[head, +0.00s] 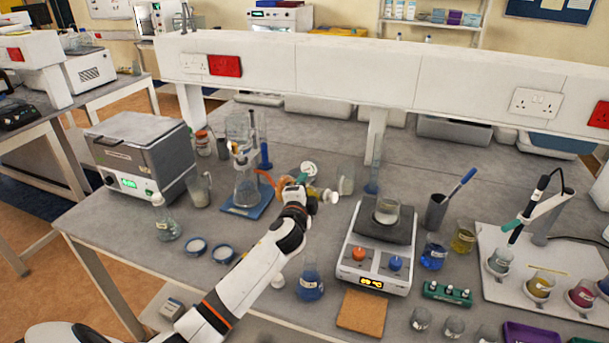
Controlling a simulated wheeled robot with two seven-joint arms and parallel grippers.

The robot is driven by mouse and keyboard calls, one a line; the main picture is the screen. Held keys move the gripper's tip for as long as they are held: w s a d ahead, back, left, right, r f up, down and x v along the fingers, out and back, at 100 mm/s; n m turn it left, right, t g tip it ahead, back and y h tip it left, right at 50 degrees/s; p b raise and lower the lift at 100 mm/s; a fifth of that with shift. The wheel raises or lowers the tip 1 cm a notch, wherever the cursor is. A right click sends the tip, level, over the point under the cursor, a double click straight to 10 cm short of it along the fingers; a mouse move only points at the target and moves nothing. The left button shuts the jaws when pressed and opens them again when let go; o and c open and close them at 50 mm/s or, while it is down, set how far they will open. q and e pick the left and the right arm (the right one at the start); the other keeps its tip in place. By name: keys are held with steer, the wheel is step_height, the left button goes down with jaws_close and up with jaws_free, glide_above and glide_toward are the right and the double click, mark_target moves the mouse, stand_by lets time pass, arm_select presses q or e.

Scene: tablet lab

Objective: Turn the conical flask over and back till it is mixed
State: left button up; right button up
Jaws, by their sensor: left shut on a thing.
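My left gripper (301,187) is in the middle of the head view, above the bench, in front of the glassware stand. My right gripper is not in view.
A hotplate (373,265) with a beaker stands to the right. A blue flask (310,284) stands in front, beside a cork mat (361,311). A retort stand (246,190) and a water bath (139,158) are to the left.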

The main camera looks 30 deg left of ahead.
arm_select(q)
steer(key=n+p, duration=0.2)
steer(key=n+g+h+p, duration=0.1)
steer(key=n+p, duration=0.1)
steer(key=n+h+p, duration=0.1)
steer(key=p, duration=0.1)
steer(key=shift+d+r+n+g, duration=0.1)
steer(key=shift+r+n+g, duration=0.2)
steer(key=shift+n, duration=0.1)
steer(key=shift+f+n+h, duration=0.4)
steer(key=shift+n, duration=0.2)
steer(key=shift+d+f+n+h, duration=0.1)
steer(key=shift+f+n+h, duration=0.05)
steer(key=shift+n+h, duration=0.3)
steer(key=n, duration=0.1)
steer(key=n+h, duration=0.2)
steer(key=shift+d+f+n, duration=0.1)
steer(key=shift+d+n, duration=0.15)
steer(key=shift+n, duration=0.1)
